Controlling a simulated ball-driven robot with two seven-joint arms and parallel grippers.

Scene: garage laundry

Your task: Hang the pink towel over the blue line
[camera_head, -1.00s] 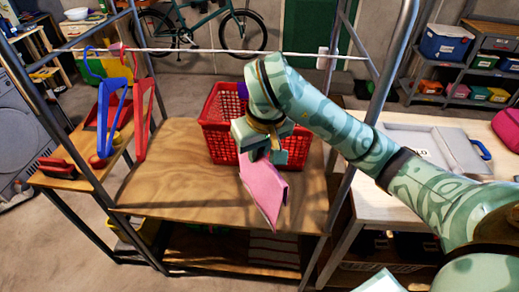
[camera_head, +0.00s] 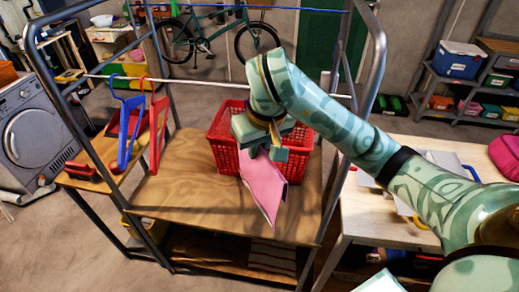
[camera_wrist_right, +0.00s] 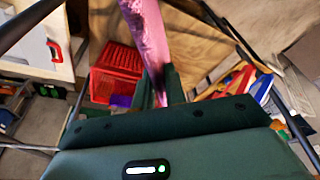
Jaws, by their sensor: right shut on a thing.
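The pink towel (camera_head: 264,188) hangs folded from my right gripper (camera_head: 266,150), which is shut on its upper end. The towel is in front of the red basket and above the wooden shelf in the head view. In the right wrist view the towel (camera_wrist_right: 147,35) extends away from between the dark fingers (camera_wrist_right: 160,88). The blue line (camera_head: 240,8) runs across the top of the metal rack, behind and above the right gripper, well apart from the towel. My left gripper is not in view.
A white line (camera_head: 200,80) crosses the rack lower down. Blue (camera_head: 129,130) and red (camera_head: 158,135) hangers are at the left. The red basket (camera_head: 224,150) stands on the wooden shelf (camera_head: 190,190). Rack posts (camera_head: 355,120) rise at both sides. The shelf's front left is clear.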

